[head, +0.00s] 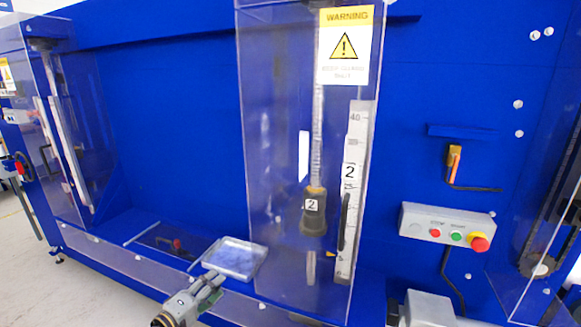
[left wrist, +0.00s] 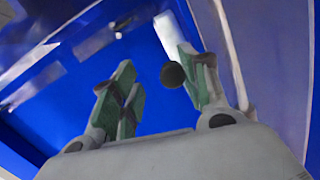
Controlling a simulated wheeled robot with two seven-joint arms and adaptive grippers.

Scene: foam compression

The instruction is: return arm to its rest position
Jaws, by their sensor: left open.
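My left gripper (head: 212,281) comes in from the bottom of the head view. It is open, at the front edge of a metal tray (head: 262,262) holding a pale blue foam piece (head: 232,257). I cannot tell whether it touches the tray. In the left wrist view the two fingers of the left gripper (left wrist: 155,62) stand apart. A dark round thing (left wrist: 173,75) shows by the right finger; I cannot tell what it is.
A clear guard (head: 275,120) with a warning label encloses a column and weight marked 2 (head: 313,212), beside a scale (head: 352,200). A button box (head: 445,227) sits at the right. Another clear guard (head: 75,120) stands at the left. A low clear wall (head: 120,273) runs along the front.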

